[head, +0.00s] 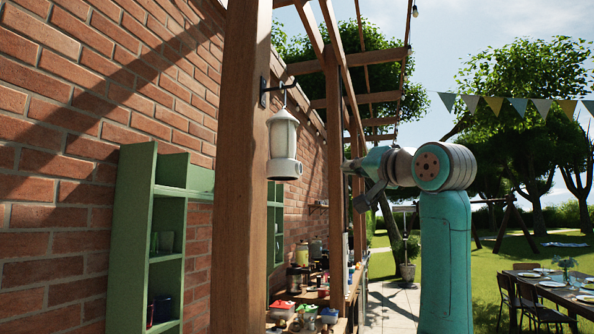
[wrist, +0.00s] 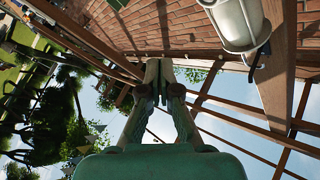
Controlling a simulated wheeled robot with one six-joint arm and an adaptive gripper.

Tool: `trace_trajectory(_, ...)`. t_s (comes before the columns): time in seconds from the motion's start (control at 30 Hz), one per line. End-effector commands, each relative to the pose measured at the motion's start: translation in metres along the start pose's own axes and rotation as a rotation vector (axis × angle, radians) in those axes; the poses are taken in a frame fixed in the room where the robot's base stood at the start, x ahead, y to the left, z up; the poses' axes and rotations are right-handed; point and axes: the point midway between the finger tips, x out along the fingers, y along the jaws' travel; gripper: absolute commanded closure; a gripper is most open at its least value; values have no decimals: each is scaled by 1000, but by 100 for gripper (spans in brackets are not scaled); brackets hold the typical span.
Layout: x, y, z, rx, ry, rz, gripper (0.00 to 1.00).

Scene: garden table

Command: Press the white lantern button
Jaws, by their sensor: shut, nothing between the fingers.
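The white lantern (head: 283,140) hangs upright from a dark bracket on a wooden post in the head view. Its wide lower base (head: 284,169) has a rounded shape on the right side; I cannot tell clearly whether this is the button. My gripper (head: 347,165) is to the right of the lantern, near base height, and appears apart from it. In the wrist view the lantern (wrist: 238,22) is at the upper right, partly cut off by the top edge. My gripper's fingers (wrist: 158,72) are closed together there, with nothing between them.
A thick wooden post (head: 243,170) stands just left of the lantern. Green shelves (head: 135,235) stand against the brick wall (head: 55,170). A counter with jars and bowls is below. A dining table (head: 565,292) is far right. The air around my gripper looks clear.

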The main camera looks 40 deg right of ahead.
Motion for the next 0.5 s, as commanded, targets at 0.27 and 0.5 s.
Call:
trace_trajectory(0.27, 12, -9, 9, 2, -3, -2, 100)
trace_trajectory(0.5, 33, -25, 24, 1, -2, -3, 100)
